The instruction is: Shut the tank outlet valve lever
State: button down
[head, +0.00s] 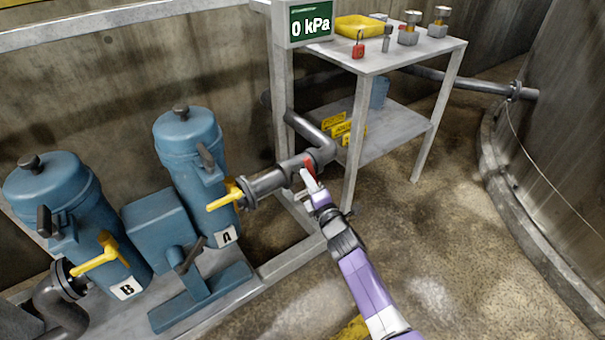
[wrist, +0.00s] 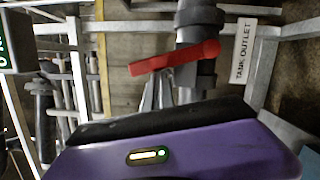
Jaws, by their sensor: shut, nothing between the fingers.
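The red tank outlet lever (wrist: 178,57) sits on a dark grey pipe (wrist: 195,80) in the wrist view. It lies across the pipe, slightly tilted, with its free end to the left. A white "TANK OUTLET" label (wrist: 243,52) is right of it. In the head view the lever (head: 310,166) is a small red piece at the pipe near the table's front leg. My gripper (wrist: 158,82) is shut and empty, its tips close below the lever's free half. I cannot tell whether they touch it. In the head view my gripper (head: 307,176) partly hides the lever.
Two blue canisters, B (head: 55,200) and A (head: 190,150), with yellow levers (head: 226,194) stand left on a grey frame. A green display (head: 311,22) reads 0 kPa. Floor at right is clear.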

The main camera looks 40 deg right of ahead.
jog(key=shift+s+d+r+m+p, duration=0.1)
jog(key=shift+d+r+m+p, duration=0.6)
jog(key=shift+d+m+p, duration=0.25)
jog(key=shift+s+d+p, duration=0.1)
jog(key=shift+d+p, duration=0.2)
jog(key=shift+p, duration=0.2)
jog(key=shift+d+f, duration=0.1)
jog(key=shift+f, duration=0.05)
